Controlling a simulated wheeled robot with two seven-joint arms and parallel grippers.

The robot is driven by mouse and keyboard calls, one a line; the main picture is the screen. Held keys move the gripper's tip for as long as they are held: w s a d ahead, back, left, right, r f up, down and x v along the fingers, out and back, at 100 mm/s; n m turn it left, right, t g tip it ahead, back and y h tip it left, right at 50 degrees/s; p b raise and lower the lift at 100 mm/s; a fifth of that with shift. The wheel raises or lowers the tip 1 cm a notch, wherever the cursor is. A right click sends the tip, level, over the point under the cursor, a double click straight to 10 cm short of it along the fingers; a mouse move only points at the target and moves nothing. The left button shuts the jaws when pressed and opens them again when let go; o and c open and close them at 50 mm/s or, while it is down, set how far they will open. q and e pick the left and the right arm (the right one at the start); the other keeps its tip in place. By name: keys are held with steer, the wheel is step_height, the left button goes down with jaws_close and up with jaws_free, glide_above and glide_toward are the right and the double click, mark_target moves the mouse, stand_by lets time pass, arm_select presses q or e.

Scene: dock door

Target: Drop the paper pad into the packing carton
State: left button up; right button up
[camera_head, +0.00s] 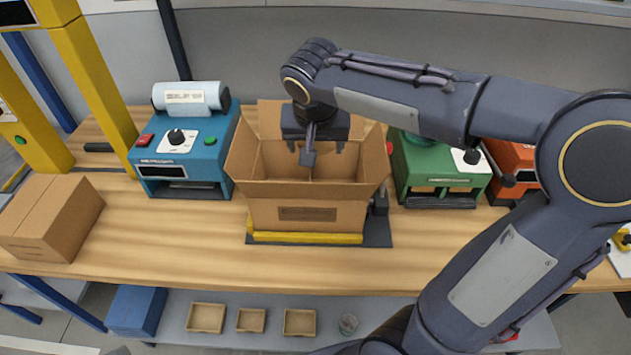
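The packing carton (308,215) is an open brown box with its flaps spread, on the workbench at the middle. My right gripper (315,148) points down over the carton's opening. Its two fingers are spread apart and I see nothing between them except a grey part of the hand hanging in front. The gripper and arm hide part of the carton's back and inside. I cannot make out a paper pad in the carton, in the gripper or on the bench. My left gripper is not in view.
A blue machine (186,160) stands left of the carton, a green machine (440,165) and an orange one (515,165) right. A closed box (48,218) is at the bench's left. Shallow trays (206,318) sit on the lower shelf. The front bench strip is clear.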

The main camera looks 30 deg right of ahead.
steer(key=o, duration=1)
steer(key=shift+o, duration=0.2)
steer(key=shift+r, duration=0.1)
steer(key=v, duration=0.7)
steer(key=shift+s+r, duration=0.15)
steer(key=shift+r, duration=0.15)
steer(key=shift+a, duration=0.1)
